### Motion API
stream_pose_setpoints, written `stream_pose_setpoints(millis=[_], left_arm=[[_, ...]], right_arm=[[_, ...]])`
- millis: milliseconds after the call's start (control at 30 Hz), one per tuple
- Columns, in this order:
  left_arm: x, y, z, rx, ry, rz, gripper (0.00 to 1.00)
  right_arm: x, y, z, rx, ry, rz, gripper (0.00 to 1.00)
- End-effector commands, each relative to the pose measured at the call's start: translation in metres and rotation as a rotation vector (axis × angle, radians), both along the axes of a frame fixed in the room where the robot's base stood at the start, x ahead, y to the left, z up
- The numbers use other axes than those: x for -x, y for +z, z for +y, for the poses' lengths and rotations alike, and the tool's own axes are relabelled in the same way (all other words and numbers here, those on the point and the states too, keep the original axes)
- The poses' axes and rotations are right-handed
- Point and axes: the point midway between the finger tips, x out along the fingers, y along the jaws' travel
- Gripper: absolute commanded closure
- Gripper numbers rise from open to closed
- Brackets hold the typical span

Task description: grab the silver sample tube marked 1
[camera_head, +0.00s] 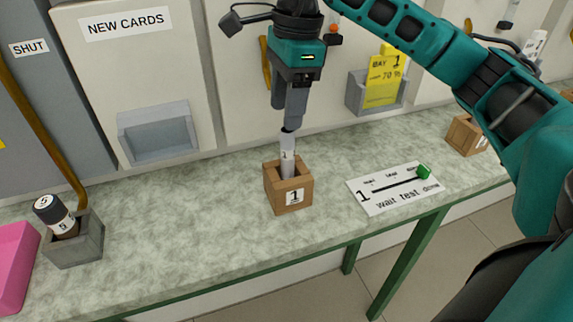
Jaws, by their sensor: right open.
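The silver sample tube (287,160) stands upright in a small wooden block holder (275,195) marked 1, in the middle of the counter. Its light label carries a small mark that looks like a 1. My right gripper (289,124) points straight down from above, its fingertips at the tube's top end. It is open; whether the fingers touch the tube I cannot tell. The lower part of the tube is hidden inside the holder. My left gripper is not in view.
A dark tube (54,214) leans in a grey holder (77,249) at left, beside a pink object (14,262). Right of the wooden holder lies a white status board (385,203) with its green knob (424,171) at the right end. Another wooden block (463,134) stands further right.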

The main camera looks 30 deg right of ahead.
Motion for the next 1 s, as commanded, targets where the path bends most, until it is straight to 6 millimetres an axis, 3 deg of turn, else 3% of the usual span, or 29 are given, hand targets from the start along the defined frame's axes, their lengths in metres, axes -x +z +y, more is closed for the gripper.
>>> stream_pose_setpoints(millis=[600,867,1000], left_arm=[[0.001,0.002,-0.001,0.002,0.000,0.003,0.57],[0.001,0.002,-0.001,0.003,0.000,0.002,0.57],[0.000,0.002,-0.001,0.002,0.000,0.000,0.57]], right_arm=[[0.005,-0.070,0.002,-0.001,0.001,0.002,0.44],[0.005,-0.073,0.003,-0.002,0.001,-0.002,0.44],[0.005,-0.073,0.003,-0.002,0.001,-0.002,0.55]])
